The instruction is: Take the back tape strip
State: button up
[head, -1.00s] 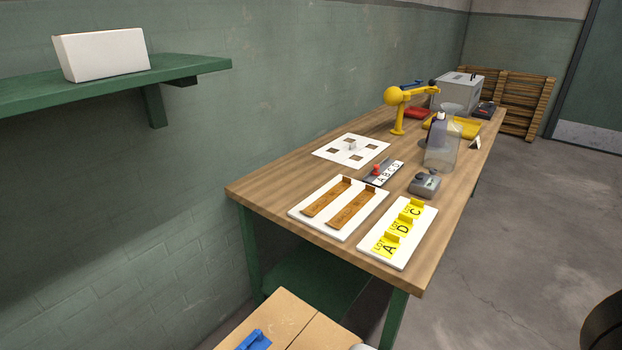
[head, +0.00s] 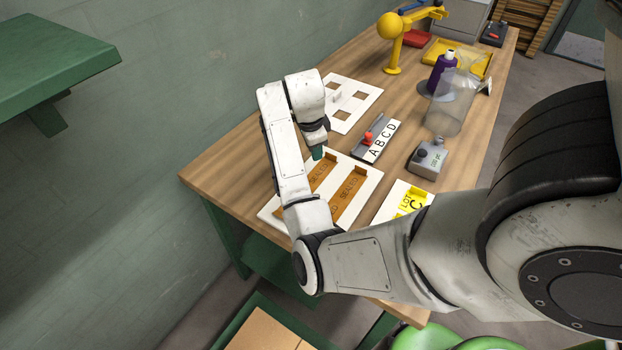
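Two brown tape strips marked SEALED lie side by side on a white board (head: 372,187) on the table. The back tape strip (head: 324,172), nearer the wall, is partly covered by my forearm. The front strip (head: 349,192) shows more fully. Each has a raised tab at its far end. My gripper (head: 317,153) points down above the far end of the back strip, near its tab. Only a small teal tip shows below my wrist, and whether it touches the strip or is open cannot be told.
A second white board with yellow LOT labels (head: 405,198) is partly behind my arm. A stamp on an ABCD plate (head: 383,140), a grey device (head: 428,158), a clear container (head: 455,105) and a white sheet with square holes (head: 360,95) stand nearby. A green shelf (head: 55,62) juts out left.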

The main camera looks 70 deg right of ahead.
jog(key=s+d+r+m+y, duration=0.25)
jog(key=d+m, duration=0.25)
jog(key=m, duration=0.3)
jog(key=m+p, duration=0.1)
jog(key=m, duration=0.2)
send_over(328, 158)
jog(key=f, duration=0.4)
jog(key=shift+w+a, duration=0.15)
jog(key=shift+a, duration=0.2)
jog(key=shift+s+d+f+p, duration=0.1)
jog(key=shift+d+f+p, duration=0.2)
jog(key=shift+f, duration=1.05)
jog(key=shift+s+d+f+p, duration=0.1)
jog(key=shift+f+p, duration=0.3)
jog(key=shift+f, duration=0.95)
jog(key=shift+a, duration=0.1)
grip_shut()
